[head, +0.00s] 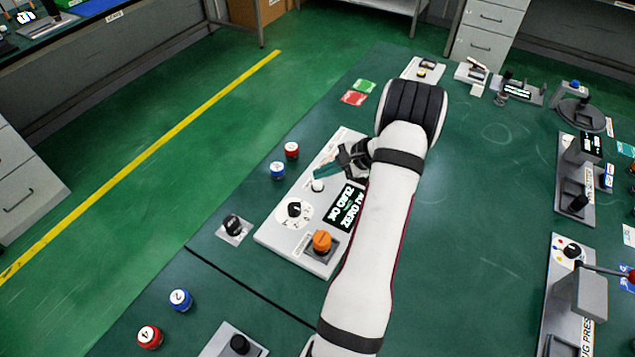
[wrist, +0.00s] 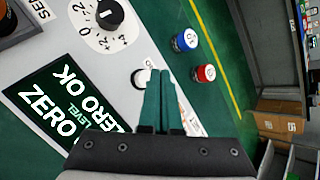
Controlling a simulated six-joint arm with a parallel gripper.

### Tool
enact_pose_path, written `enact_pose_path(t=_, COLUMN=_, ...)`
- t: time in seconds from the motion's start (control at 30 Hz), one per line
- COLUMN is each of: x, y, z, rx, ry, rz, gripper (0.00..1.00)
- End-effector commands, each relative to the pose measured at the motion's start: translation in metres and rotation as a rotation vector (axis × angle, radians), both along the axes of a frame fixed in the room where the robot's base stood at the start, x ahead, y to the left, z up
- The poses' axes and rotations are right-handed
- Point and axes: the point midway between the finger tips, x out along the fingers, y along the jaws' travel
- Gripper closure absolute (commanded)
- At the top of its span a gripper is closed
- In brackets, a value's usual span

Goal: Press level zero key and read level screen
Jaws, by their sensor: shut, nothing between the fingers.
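The light panel (head: 270,236) has a white round key (head: 317,186), which also shows in the wrist view (wrist: 139,79). My gripper (head: 322,172) is shut and empty, with teal fingertips (wrist: 165,72) close beside the key; I cannot tell whether they touch it. The black level screen (head: 347,208) is lit. In the wrist view the screen (wrist: 62,112) shows "ZERO OK", small "LEVEL" and a large line starting "ZERO"; my gripper body hides its lower right part.
The panel also carries a numbered dial (head: 294,209) and an orange knob (head: 321,241). Red (head: 291,149) and blue (head: 277,169) caps stand to the left. A black knob on a small plate (head: 233,227) is nearby. Other devices (head: 575,290) stand at right.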

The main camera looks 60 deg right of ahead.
Motion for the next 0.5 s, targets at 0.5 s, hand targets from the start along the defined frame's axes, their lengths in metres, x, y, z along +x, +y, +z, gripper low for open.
enact_pose_path(t=0.5, x=0.0, y=0.0, z=0.047, rx=-0.002, ry=0.0, rz=0.0, gripper=1.0)
